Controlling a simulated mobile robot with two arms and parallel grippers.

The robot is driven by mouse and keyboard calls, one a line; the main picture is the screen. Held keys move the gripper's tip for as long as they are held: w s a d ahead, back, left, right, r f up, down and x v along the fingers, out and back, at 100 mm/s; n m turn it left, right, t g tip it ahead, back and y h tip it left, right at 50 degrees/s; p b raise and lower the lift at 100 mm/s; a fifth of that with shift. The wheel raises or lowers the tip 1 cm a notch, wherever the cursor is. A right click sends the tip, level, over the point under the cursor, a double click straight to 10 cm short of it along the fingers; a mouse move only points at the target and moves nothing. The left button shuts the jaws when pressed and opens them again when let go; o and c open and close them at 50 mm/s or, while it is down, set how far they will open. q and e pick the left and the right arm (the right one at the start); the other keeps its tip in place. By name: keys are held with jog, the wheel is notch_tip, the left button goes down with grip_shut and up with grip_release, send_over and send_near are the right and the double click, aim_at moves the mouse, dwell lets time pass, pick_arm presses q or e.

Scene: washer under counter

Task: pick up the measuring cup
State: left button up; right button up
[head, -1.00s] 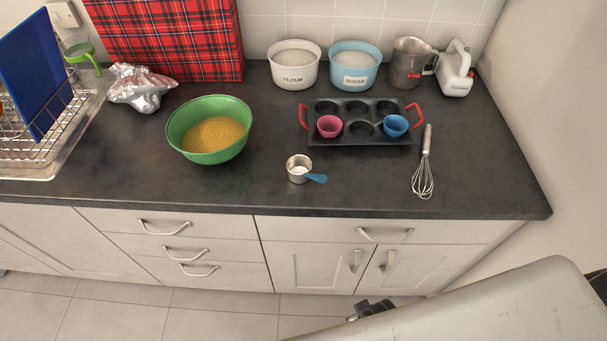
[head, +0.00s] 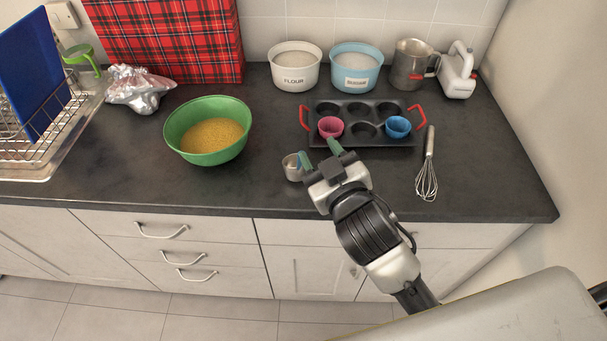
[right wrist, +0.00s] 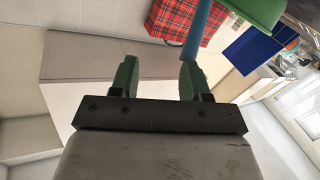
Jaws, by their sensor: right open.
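The small metal measuring cup (head: 292,168) stands on the dark counter between the green bowl and the muffin tin. Its blue handle is mostly hidden by my gripper in the head view. My right gripper (head: 319,154) is open, with its green fingers just right of the cup. In the right wrist view, the open right gripper (right wrist: 157,65) has nothing between its fingers. A blue bar there, which looks like the measuring cup's handle (right wrist: 197,30), shows by the tip of the right-hand finger. Whether they touch, I cannot tell. My left gripper is not in view.
The green bowl (head: 178,145) of yellow grains stands left of the cup. The muffin tin (head: 365,108), with pink and blue cups, lies behind my gripper. The whisk (head: 427,175) lies to the right. Flour and sugar tubs stand at the back. Counter front is clear at left.

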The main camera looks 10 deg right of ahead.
aim_at(294, 170)
jog(key=s+a+r+n+y, duration=0.1)
jog(key=a+r+n+y, duration=1)
jog(key=r+n+y, duration=0.3)
jog(key=s+a+f+n+g, duration=0.2)
jog(key=s+a+n+g, duration=0.25)
jog(key=n+g, duration=0.65)
jog(key=s+a+f+n+g, duration=0.3)
jog(key=s+a+n+g, duration=0.15)
jog(key=n+g, duration=0.65)
jog(key=w+d+f+n+h, duration=0.1)
jog(key=w+d+f+h, duration=0.25)
jog(key=f+h, duration=0.3)
jog(key=w+d+m+t+h, duration=0.1)
jog(key=w+d+t+h, duration=0.25)
jog(key=d+h, duration=0.3)
jog(key=w+d+m+t+h, duration=0.1)
jog(key=w+d+t+h, duration=0.1)
jog(key=w+d+h, duration=0.45)
jog(key=shift+y, duration=0.75)
jog(key=d+f+p, duration=0.1)
jog(key=f, duration=0.2)
jog(key=s+d+f+p, duration=0.1)
jog(key=f, duration=0.2)
jog(key=d+f+p, duration=0.1)
jog(key=f, duration=0.2)
jog(key=shift+s+d+f+p, duration=0.1)
jog(key=shift+s+f+p, duration=0.3)
jog(key=shift+f, duration=0.35)
